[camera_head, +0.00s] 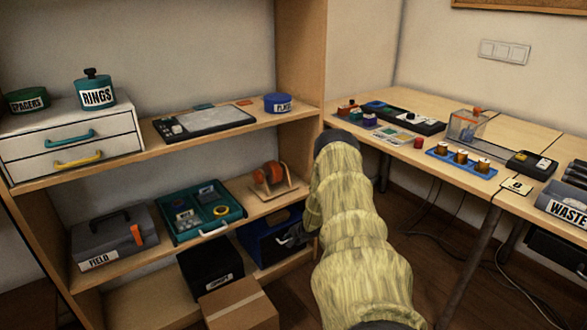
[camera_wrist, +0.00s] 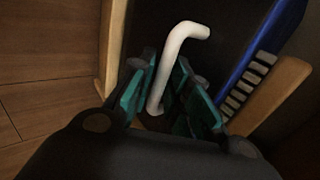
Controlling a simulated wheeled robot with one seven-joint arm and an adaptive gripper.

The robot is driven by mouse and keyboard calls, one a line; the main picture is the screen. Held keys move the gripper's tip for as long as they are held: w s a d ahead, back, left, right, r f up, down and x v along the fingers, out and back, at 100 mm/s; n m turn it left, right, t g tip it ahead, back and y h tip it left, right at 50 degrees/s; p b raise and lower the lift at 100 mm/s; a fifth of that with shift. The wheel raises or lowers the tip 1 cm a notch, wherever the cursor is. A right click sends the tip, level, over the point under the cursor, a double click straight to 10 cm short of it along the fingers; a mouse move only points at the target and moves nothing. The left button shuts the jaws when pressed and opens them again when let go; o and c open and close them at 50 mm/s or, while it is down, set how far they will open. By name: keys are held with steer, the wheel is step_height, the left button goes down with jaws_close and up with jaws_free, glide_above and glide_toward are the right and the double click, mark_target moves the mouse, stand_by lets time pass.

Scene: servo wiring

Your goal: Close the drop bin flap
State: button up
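The blue drop bin (camera_head: 254,247) stands on the lower shelf, with a dark front, partly hidden behind my arm. Its blue edge (camera_wrist: 262,45) also shows at the right of the wrist view. A white bent handle (camera_wrist: 186,38) rises between the teal pads of my gripper (camera_wrist: 167,75). The pads sit close on both sides of the handle, and my gripper looks shut on it. The flap itself is hard to make out against the dark.
A black box (camera_head: 205,262) and a cardboard box (camera_head: 240,306) stand left of and in front of the bin. The shelf's wooden upright (camera_head: 300,70) is close to my arm. A teal tray (camera_head: 184,235) lies on the shelf above. A work table (camera_head: 420,155) stands at the right.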

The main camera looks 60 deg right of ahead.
steer(key=shift+r, duration=0.25)
steer(key=v, duration=1.1)
steer(key=shift+s+r, duration=0.2)
stand_by(0.7)
steer(key=shift+a, duration=0.1)
stand_by(0.5)
